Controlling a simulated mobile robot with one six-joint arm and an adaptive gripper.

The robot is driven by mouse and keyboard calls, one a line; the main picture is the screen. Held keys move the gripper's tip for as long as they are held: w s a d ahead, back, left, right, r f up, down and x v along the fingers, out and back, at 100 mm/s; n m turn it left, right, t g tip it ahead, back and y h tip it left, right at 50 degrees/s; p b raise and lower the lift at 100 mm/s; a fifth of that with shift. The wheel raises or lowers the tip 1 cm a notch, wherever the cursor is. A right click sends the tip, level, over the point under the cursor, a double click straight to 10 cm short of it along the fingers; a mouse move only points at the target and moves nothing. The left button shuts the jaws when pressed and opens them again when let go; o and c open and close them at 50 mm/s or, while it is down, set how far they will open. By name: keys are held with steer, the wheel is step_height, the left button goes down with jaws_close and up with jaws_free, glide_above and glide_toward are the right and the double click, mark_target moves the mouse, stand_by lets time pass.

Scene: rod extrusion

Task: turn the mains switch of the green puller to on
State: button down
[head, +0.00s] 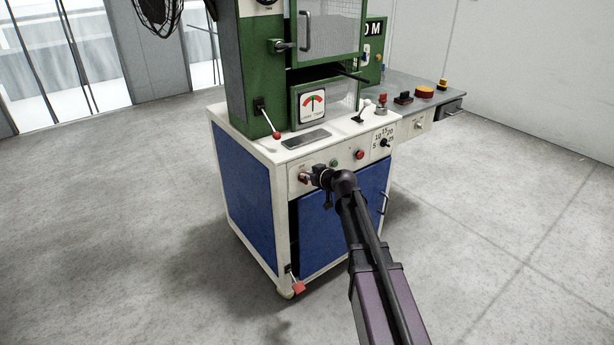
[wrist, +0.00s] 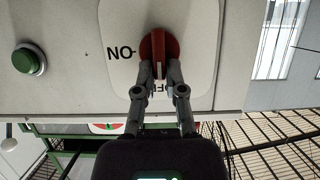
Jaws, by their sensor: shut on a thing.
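The green puller's mains switch is a red round knob (wrist: 158,40) with a raised grip bar, on a white plate (wrist: 203,25) in the wrist view. That view shows the panel upside down. The ON label reads at the left of the knob. The OFF label is below, partly hidden by my fingers. The bar stands upright in the picture, its pale line pointing down towards OFF. My gripper (wrist: 158,76) is shut on the bar, one finger each side. In the head view my gripper (head: 313,178) is at the left end of the front panel and hides part of the switch.
A green button (wrist: 29,58) sits beside the switch plate. The head view shows a red button (head: 360,154) and a numbered dial (head: 385,143) further right. A red-knobbed lever (head: 270,125) stands above the panel.

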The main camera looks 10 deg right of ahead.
steer(key=shift+w, duration=0.2)
steer(key=m+y+b, duration=0.2)
steer(key=m+b, duration=0.1)
steer(key=m, duration=0.1)
steer(key=d+f+m+y+b, duration=0.1)
steer(key=m+y+b, duration=0.2)
steer(key=m, duration=0.2)
steer(key=w+f+m+g+y+b, duration=0.1)
steer(key=m+y+b, duration=0.1)
steer(key=m+b, duration=0.1)
steer(key=shift+d+m+y, duration=0.15)
steer(key=shift+m+y, duration=0.15)
steer(key=shift+m, duration=0.4)
steer(key=shift+r, duration=0.1)
stand_by(0.5)
steer(key=c, duration=0.8)
jaws_free()
steer(key=shift+o, duration=0.4)
steer(key=shift+s+d, duration=0.15)
